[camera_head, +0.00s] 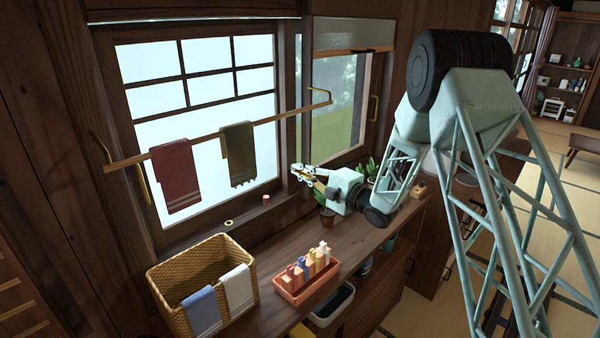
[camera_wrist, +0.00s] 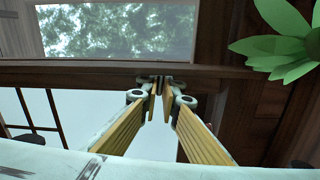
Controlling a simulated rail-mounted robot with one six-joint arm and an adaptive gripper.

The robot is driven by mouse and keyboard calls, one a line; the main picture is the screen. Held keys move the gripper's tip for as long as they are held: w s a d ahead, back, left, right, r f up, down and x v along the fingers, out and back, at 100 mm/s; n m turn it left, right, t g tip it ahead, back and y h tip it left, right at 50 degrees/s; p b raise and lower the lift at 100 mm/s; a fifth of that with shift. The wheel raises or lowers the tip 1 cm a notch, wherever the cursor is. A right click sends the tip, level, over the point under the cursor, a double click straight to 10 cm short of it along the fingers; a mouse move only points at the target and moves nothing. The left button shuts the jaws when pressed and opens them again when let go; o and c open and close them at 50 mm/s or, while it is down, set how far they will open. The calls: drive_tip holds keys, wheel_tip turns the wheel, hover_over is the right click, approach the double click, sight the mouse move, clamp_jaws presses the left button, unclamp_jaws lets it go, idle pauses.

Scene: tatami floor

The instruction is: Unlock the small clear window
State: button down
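The small clear window (camera_head: 338,95) is in the back wall, right of the large frosted window, with greenery seen through it. It also shows at the top of the wrist view (camera_wrist: 115,32). A brass handle (camera_head: 373,108) is on its right side. My gripper (camera_head: 296,172) is at the lower left corner of this window, close to the dark wooden frame. In the wrist view its fingertips (camera_wrist: 160,88) are close together in front of the frame, with a narrow gap between them. I cannot make out a latch, or whether anything is between the tips.
A towel bar (camera_head: 230,127) with two towels crosses the frosted window (camera_head: 200,75). A green plant (camera_wrist: 280,45) is close to the gripper on the right.

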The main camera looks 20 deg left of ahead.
idle(0.3)
drive_tip(key=c, duration=2.9)
unclamp_jaws()
drive_tip(key=shift+o, duration=0.2)
drive_tip(key=shift+d, duration=0.15)
drive_tip(key=v, duration=1.1)
drive_tip(key=shift+s+d, duration=0.25)
drive_tip(key=shift+d, duration=0.05)
